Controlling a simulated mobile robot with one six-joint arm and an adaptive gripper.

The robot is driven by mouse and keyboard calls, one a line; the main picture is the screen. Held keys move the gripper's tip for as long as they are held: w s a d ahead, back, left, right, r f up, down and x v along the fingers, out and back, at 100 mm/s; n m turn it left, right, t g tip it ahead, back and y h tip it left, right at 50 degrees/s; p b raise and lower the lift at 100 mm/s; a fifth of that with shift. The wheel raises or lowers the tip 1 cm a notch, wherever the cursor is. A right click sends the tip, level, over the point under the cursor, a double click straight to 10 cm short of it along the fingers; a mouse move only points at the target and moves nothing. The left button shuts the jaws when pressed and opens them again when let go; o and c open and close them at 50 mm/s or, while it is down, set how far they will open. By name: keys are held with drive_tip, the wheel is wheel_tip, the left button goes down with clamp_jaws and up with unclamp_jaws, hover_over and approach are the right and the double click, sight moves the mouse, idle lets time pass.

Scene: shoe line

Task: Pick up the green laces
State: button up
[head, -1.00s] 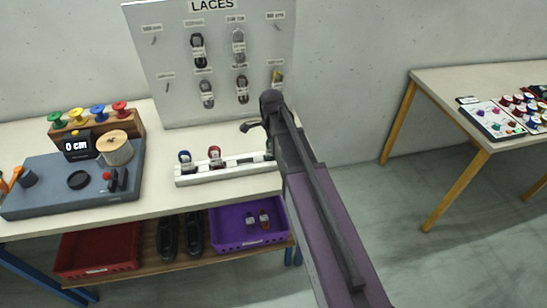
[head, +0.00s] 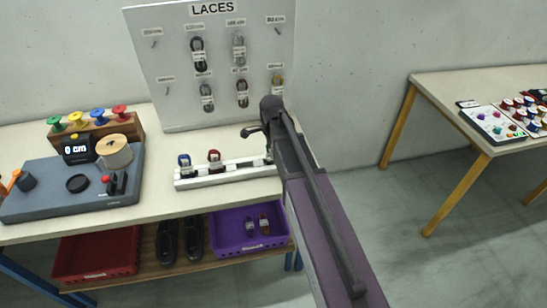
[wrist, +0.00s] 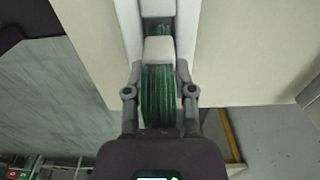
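The green laces (wrist: 158,95) are a bundle with a white band around it, seen in the wrist view. They stand at the right end of a white slotted rack (head: 228,176) on the table. My gripper (wrist: 160,72) is right at them, with one finger on each side of the bundle. The fingers are very close to its sides, but whether they press on it is unclear. In the head view my arm hides most of the green laces and the fingers.
Behind rises a laces board (head: 215,110) with hanging bundles. A grey measuring device (head: 105,188) stands at left. Crates sit on the shelf below.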

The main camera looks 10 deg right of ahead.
clamp_jaws()
drive_tip(key=shift+r, duration=0.2)
wheel_tip(320, 180, up, 4)
drive_tip(key=p, duration=0.4)
drive_tip(key=shift+f, duration=0.15)
drive_tip(key=s+p, duration=0.1)
drive_tip(key=s, duration=1.5)
drive_tip(key=shift+d+r, duration=0.4)
drive_tip(key=shift+r, duration=0.05)
drive_tip(key=shift+s, duration=0.2)
